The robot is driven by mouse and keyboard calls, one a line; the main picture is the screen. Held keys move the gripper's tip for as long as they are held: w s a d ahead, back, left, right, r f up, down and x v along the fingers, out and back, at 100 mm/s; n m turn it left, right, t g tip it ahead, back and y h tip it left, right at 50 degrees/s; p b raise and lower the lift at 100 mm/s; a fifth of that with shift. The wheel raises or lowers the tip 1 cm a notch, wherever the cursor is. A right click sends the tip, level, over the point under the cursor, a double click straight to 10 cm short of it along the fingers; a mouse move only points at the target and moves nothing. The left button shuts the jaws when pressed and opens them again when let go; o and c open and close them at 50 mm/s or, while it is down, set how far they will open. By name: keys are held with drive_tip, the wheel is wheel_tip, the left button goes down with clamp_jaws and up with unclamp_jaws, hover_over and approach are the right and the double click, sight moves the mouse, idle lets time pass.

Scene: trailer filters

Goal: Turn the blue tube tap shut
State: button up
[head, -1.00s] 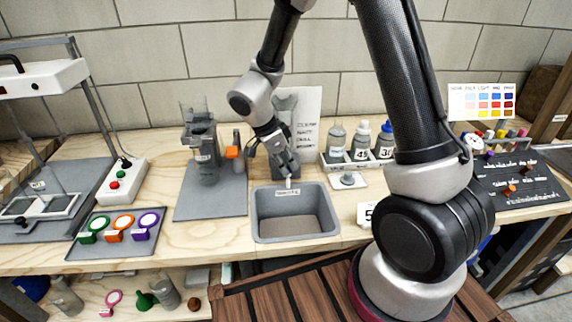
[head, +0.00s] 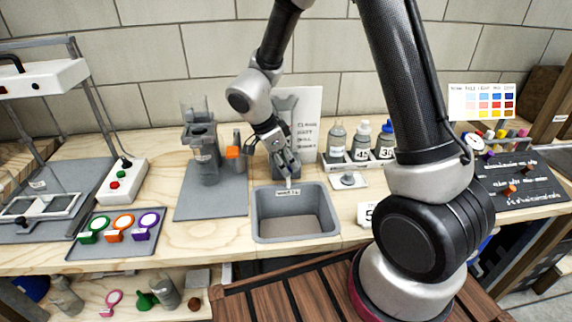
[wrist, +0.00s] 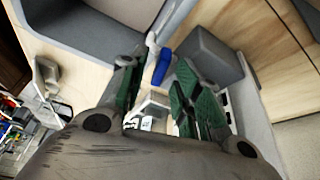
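The blue tube tap (wrist: 162,67) shows in the wrist view as a small blue handle, near a pale tube and a grey block (wrist: 210,52). My gripper (wrist: 158,72) is open, with one green-padded finger on each side of the blue handle. I cannot tell whether either finger touches it. In the head view my gripper (head: 287,167) is low behind the grey sink basin (head: 262,229), in front of a grey stand. The blue handle is hidden there behind my fingers. A white spout end shows just below them, over the basin's back rim.
A grey mat (head: 211,207) with a beaker and an orange-topped piece lies to the left. A rack of labelled bottles (head: 361,145) stands close on the right. A sign (head: 306,120) stands behind my gripper.

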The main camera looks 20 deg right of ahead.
drive_tip(key=v, duration=0.7)
drive_tip(key=shift+o, duration=0.4)
drive_tip(key=shift+r, duration=0.15)
